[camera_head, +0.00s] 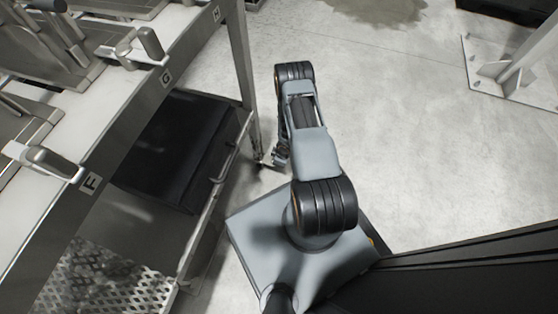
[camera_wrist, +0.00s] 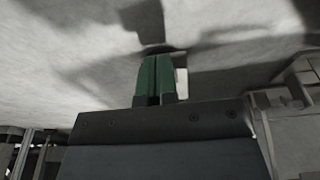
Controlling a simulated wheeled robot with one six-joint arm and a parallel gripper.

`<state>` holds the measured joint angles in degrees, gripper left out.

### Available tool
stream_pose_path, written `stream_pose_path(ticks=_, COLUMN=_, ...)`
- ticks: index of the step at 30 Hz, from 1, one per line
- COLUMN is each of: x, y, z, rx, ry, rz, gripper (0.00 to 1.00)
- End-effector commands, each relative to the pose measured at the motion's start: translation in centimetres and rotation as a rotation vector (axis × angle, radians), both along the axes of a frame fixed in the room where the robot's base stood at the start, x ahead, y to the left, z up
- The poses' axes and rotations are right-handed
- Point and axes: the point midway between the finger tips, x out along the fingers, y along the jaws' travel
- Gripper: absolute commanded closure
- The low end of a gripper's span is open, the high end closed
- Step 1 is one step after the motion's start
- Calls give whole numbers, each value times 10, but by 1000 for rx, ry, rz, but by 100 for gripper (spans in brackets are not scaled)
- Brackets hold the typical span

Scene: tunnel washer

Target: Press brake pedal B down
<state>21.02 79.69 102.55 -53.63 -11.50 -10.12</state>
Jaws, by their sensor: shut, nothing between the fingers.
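My gripper (camera_wrist: 154,60) shows in the wrist view as two green fingers pressed together, with nothing between them. It is close above the pale floor, and its shadow falls there. In the head view my gripper (camera_head: 281,155) hangs low beside the foot of a steel leg; its fingertips are too small to make out. A small caster (camera_head: 262,164) is at that leg's foot, just left of my gripper. I see no letter B and cannot tell which part, if any, is brake pedal B. A small pale piece (camera_wrist: 182,82) shows just right of the fingers, not clear what.
A steel bench (camera_head: 120,125) with plates F, G and H runs along the left, with handles on top. A dark bin (camera_head: 175,150) sits under it. A white post's base plate (camera_head: 505,80) stands far right. The concrete floor (camera_head: 400,120) between is clear.

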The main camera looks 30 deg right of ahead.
Motion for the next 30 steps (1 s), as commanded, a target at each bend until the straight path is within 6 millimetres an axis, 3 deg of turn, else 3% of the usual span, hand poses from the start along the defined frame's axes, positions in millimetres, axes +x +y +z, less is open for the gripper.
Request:
stream_pose_path(ticks=17, x=0, y=-1, z=4, rx=0, ry=0, rz=1, gripper=100)
stream_pose_path(ticks=25, x=-6, y=-7, z=50, rx=0, ry=0, rz=3, gripper=100)
stream_pose_path(ticks=30, x=-23, y=-23, z=73, rx=0, ry=0, rz=2, gripper=100)
